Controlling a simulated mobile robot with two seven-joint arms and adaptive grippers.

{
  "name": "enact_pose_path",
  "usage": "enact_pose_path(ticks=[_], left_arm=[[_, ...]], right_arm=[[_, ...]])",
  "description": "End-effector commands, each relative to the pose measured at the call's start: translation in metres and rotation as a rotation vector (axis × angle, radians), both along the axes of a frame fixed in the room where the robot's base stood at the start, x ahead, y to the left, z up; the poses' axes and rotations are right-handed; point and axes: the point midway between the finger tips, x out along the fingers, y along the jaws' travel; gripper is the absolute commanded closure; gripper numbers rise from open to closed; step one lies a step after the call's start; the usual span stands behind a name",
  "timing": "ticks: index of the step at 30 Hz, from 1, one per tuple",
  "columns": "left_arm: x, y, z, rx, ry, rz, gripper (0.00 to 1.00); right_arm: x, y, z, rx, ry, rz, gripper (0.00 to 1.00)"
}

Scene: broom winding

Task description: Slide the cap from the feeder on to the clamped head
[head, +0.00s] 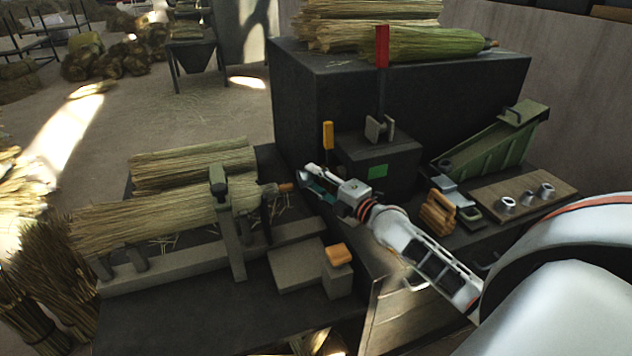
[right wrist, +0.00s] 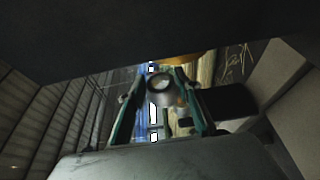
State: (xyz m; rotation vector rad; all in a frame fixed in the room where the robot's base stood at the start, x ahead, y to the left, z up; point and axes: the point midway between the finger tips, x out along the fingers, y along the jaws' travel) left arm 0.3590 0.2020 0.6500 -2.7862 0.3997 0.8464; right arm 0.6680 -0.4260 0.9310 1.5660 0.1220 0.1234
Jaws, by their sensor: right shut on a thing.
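My right gripper (head: 313,181) is shut on a small grey metal cap (right wrist: 160,86), which sits between its two fingertips in the right wrist view. In the head view the gripper is just right of the clamped head (head: 150,217), a straw bundle lying flat under a clamp (head: 222,205). The bundle's orange-brown end (head: 286,188) points towards the gripper. I cannot tell whether the cap touches that end; the cap is not clear in the head view. The green sloped feeder (head: 495,143) stands at the right. My left gripper is not in view.
A dark block with a green patch (head: 377,171) stands close behind the gripper. Several caps sit on a wooden board (head: 495,212) at the right. An orange-topped post (head: 337,271) stands in front of the bundle. More straw (head: 195,165) lies behind it.

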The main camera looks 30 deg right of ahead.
Motion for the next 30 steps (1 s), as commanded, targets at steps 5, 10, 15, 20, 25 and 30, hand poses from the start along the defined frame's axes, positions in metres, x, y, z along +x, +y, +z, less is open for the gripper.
enact_pose_path(ticks=[5,10,15,20,25,30], left_arm=[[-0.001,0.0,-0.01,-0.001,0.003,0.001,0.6],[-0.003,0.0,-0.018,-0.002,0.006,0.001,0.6],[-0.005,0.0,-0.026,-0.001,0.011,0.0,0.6],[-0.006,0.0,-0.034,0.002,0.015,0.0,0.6],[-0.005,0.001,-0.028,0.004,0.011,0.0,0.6],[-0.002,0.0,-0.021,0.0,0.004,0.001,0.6]], right_arm=[[0.005,-0.001,-0.01,0.002,0.001,0.0,0.78],[0.009,-0.002,-0.017,0.001,0.001,0.0,0.78],[0.013,-0.001,-0.025,0.003,0.002,-0.001,0.78],[0.017,-0.001,-0.033,0.002,0.003,-0.001,0.78],[0.02,0.006,-0.03,0.001,0.0,0.0,0.78],[0.022,0.015,-0.03,0.003,-0.001,-0.001,0.78]])
